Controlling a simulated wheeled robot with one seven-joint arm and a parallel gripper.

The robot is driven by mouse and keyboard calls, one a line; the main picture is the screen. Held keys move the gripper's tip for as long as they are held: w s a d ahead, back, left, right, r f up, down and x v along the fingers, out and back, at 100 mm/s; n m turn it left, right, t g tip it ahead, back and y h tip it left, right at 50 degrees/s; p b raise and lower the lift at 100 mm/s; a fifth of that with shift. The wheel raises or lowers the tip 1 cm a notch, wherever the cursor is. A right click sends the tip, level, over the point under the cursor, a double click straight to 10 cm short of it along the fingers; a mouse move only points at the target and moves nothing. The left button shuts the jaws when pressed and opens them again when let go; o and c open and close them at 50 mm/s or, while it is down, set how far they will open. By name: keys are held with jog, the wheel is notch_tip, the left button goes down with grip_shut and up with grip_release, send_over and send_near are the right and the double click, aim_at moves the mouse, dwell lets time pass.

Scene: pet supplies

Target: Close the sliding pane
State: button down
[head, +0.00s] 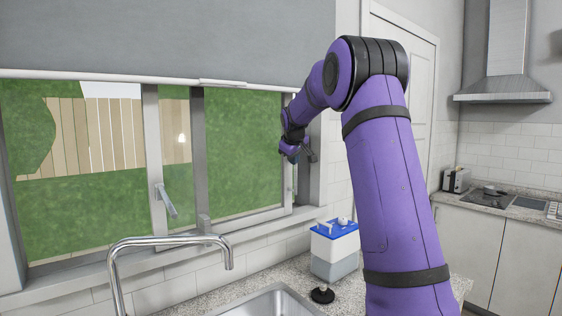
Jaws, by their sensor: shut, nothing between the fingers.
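The window (198,130) fills the left half of the head view, with the sliding pane's grey upright frame (153,150) left of the middle. A lever handle (166,200) sits on that upright. A second upright (199,150) stands just right of it. Which panel slides, and how wide any gap is, I cannot tell for sure. My gripper (308,155) is shut and empty, near the window's right side frame, well right of the handle. It is small and partly hidden by my arm, and I cannot tell whether it touches the frame.
A grey blind (150,38) hangs over the window top. A chrome tap (165,242) rises before the window, beside the sink (268,303). A white box with a blue lid (335,248) and a black stopper (322,294) stand on the counter below my gripper.

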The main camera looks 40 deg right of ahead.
jog(key=shift+d, duration=7.35)
jog(key=shift+s, duration=0.1)
jog(key=s+a+r, duration=0.5)
jog(key=a+r, duration=0.3)
jog(key=shift+s, duration=0.2)
